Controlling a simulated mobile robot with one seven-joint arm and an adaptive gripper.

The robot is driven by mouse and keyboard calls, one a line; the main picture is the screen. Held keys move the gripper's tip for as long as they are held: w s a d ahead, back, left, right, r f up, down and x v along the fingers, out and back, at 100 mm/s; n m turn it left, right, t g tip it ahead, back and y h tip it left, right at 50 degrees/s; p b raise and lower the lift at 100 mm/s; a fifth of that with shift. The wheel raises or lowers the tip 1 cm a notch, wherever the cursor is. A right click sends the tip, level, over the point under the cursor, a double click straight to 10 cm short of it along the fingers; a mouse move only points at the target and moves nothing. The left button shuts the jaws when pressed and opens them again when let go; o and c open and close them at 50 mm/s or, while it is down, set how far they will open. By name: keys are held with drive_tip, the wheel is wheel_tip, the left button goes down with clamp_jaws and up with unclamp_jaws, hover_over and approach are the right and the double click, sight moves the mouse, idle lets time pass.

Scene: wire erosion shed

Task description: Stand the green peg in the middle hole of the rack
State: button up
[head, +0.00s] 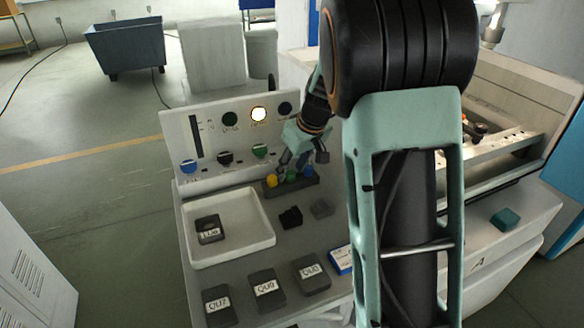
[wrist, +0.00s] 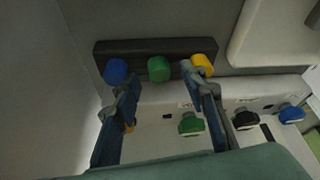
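The dark rack (head: 312,184) stands on the bench at the foot of the control panel; it also shows in the wrist view (wrist: 138,48). The green peg (wrist: 159,69) stands at the rack's middle position, between the blue peg (wrist: 116,71) and the yellow peg (wrist: 203,64). In the head view the green peg (head: 291,176) is partly hidden by my gripper (head: 294,163). In the wrist view my gripper (wrist: 160,80) is open, its fingers spread either side of the green peg, with visible gaps to it. The holes themselves are hidden.
A white tray (head: 262,238) holding a labelled block (head: 208,229) lies left of the rack. Black and grey blocks (head: 290,217) sit in front. Labelled blocks (head: 266,290) line the near edge. The panel with knobs (head: 224,158) rises close behind.

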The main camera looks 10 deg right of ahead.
drive_tip(key=v, duration=1.2)
